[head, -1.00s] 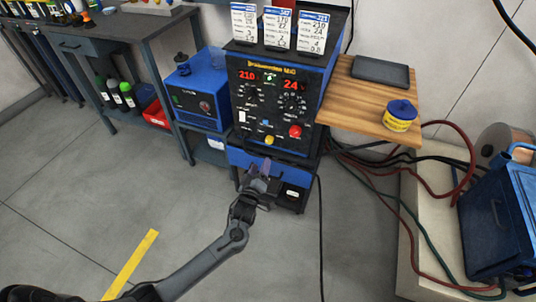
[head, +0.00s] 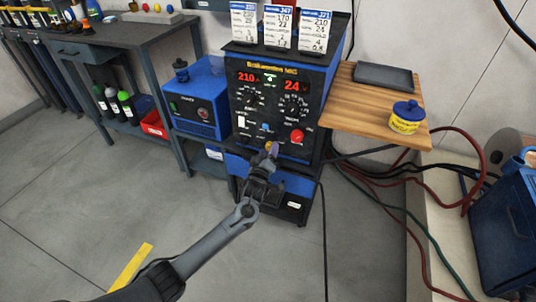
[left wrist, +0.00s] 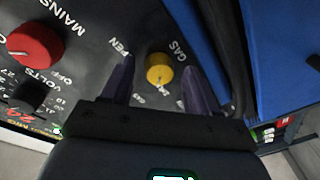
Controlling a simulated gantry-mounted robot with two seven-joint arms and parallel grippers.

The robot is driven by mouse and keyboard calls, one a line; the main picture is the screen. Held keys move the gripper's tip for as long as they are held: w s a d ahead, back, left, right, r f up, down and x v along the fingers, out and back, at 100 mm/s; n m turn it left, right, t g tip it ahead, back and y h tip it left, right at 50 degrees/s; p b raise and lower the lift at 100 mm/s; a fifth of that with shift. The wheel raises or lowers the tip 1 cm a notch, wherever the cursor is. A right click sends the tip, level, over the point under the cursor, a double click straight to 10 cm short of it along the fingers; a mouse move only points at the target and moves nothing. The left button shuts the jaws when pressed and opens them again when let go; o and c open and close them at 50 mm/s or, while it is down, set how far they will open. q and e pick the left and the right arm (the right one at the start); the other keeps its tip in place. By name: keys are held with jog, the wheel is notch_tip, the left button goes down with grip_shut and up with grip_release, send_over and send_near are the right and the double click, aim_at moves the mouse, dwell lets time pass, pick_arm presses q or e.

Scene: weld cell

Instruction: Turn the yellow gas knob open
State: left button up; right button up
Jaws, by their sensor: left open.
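The yellow gas knob (left wrist: 159,69) sits on the dark front panel of the welding machine (head: 270,75), with the word GAS beside it. In the left wrist view it lies between the two purple fingertips of my left gripper (left wrist: 157,80), which are apart, with gaps on both sides. In the head view my left gripper (head: 270,155) is in front of the panel's lower part, and the knob (head: 269,146) is partly hidden behind its fingers. My right gripper does not show.
A red mains knob (left wrist: 35,43) is on the same panel, also seen in the head view (head: 297,136). A wooden shelf (head: 365,95) with a blue-lidded tub (head: 406,118) stands right of the machine. A blue box (head: 197,98) stands left. Hoses run along the right.

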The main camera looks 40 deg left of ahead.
pick_arm(q)
jog(key=c, duration=1)
jog(key=shift+c, duration=0.2)
jog(key=shift+r, duration=0.1)
jog(key=m+p, duration=0.2)
jog(key=m, duration=0.1)
jog(key=m+t+p, duration=0.1)
jog(key=m+p, duration=0.1)
jog(key=m, duration=0.3)
jog(key=shift+a, duration=0.1)
jog(key=m, duration=0.3)
jog(key=m+p, duration=0.1)
jog(key=m, duration=0.2)
jog(key=shift+a+t+h, duration=0.1)
jog(key=shift+t+h, duration=0.2)
jog(key=shift+h, duration=0.1)
jog(key=m, duration=0.2)
jog(key=m+h+p, duration=0.1)
jog(key=m, duration=0.2)
jog(key=shift+f+t, duration=0.2)
jog(key=shift+t, duration=0.1)
jog(key=shift+m, duration=0.4)
